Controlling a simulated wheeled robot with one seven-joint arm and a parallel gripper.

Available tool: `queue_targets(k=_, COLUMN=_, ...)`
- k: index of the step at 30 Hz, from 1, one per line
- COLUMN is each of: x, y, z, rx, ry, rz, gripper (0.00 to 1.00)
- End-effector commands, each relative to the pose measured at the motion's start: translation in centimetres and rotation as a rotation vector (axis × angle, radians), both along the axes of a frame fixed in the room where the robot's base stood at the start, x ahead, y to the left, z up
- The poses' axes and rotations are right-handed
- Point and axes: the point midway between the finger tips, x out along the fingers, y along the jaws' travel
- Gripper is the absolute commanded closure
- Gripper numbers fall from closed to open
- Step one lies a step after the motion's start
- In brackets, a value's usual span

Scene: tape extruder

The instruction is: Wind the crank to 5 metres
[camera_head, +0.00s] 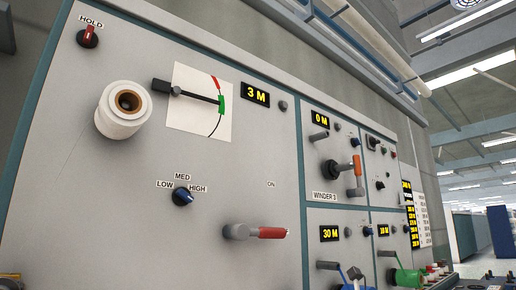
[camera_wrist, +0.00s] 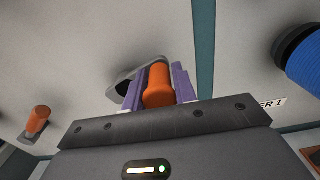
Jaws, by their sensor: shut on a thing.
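In the wrist view, my gripper (camera_wrist: 158,92) has its purple fingers on either side of an orange crank handle (camera_wrist: 158,82) and is shut on it. The handle stands out from a dark grey crank arm (camera_wrist: 122,85) on the grey panel. A label ending in "ER 1" (camera_wrist: 270,104) is right of the gripper, partly hidden by it. My gripper does not show in the head view. There, a display reads "3 M" (camera_head: 255,94) and another reads "0 M" (camera_head: 320,120), above the label "WINDER 3" (camera_head: 325,196). I cannot tell which display belongs to the held crank.
The head view shows a white spool (camera_head: 121,122), a gauge (camera_head: 201,102), a LOW-MED-HIGH knob (camera_head: 183,197), a red-handled lever (camera_head: 258,232) and an orange-handled crank (camera_head: 357,165). In the wrist view, a second orange handle (camera_wrist: 37,120) is at left and a blue cylinder (camera_wrist: 302,52) at right.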

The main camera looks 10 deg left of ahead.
Motion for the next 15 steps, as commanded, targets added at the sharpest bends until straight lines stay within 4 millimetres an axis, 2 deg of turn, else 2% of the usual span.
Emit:
queue_targets(k=9, x=-0.3, y=0.5, z=0.0, rx=0.0, ry=-0.003, rz=0.014, gripper=1.0)
queue_targets(k=15, x=-0.2, y=0.4, z=-1.2, rx=0.001, ry=-0.003, rz=0.015, gripper=1.0)
